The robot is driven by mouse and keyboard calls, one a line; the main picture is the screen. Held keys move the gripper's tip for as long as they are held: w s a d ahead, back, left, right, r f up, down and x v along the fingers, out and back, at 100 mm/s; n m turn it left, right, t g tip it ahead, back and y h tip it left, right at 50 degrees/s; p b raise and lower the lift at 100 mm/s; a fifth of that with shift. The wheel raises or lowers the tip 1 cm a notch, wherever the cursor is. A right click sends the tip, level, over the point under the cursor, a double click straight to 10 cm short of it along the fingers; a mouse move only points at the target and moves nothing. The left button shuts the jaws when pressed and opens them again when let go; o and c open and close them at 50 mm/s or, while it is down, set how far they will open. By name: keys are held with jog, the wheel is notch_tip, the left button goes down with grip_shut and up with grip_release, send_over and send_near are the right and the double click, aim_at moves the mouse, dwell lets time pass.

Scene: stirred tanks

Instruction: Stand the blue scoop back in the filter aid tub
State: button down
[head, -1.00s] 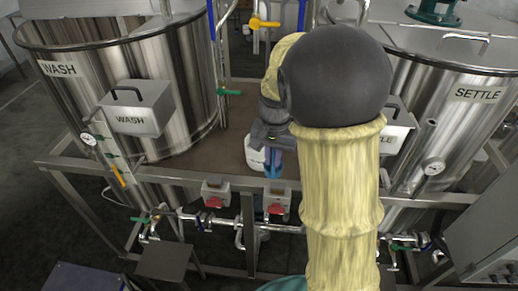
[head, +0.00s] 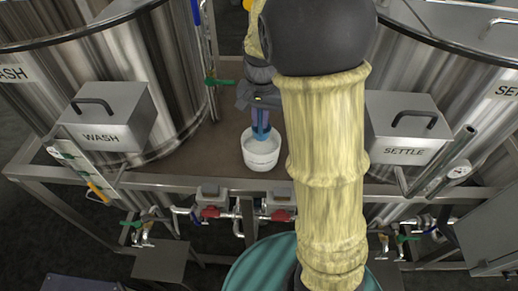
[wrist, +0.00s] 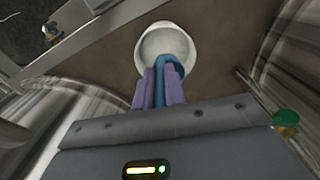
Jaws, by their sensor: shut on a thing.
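The white filter aid tub (head: 262,160) stands on the brown deck between the two tanks. In the wrist view the tub (wrist: 143,55) shows its round mouth and pale inside. My gripper (head: 261,128) points down over the tub, its purple fingers shut on the blue scoop (head: 261,134). In the wrist view the scoop (wrist: 174,66) lies between the fingertips of my gripper (wrist: 160,88), against the right part of the tub's mouth. The scoop's lower end is at the tub's opening in the head view; I cannot tell whether it touches the bottom.
The WASH tank (head: 130,75) stands left and the SETTLE tank (head: 445,60) right, each with a labelled box in front. Red-handled valves (head: 210,211) and pipes run below the deck's front edge. Bare deck (head: 215,150) lies left of the tub.

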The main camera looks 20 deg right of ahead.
aim_at(261, 135)
jog(key=shift+s+r, duration=0.1)
jog(key=shift+s, duration=0.1)
jog(key=shift+f+p, duration=0.6)
jog(key=shift+f, duration=2.6)
jog(key=shift+f+p, duration=0.35)
jog(key=shift+f, duration=1.5)
jog(key=shift+f, duration=0.15)
jog(key=c, duration=1.5)
grip_release()
jog(key=shift+w, duration=0.2)
jog(key=shift+o, duration=0.2)
jog(key=shift+s+a, duration=0.1)
jog(key=shift+s, duration=0.1)
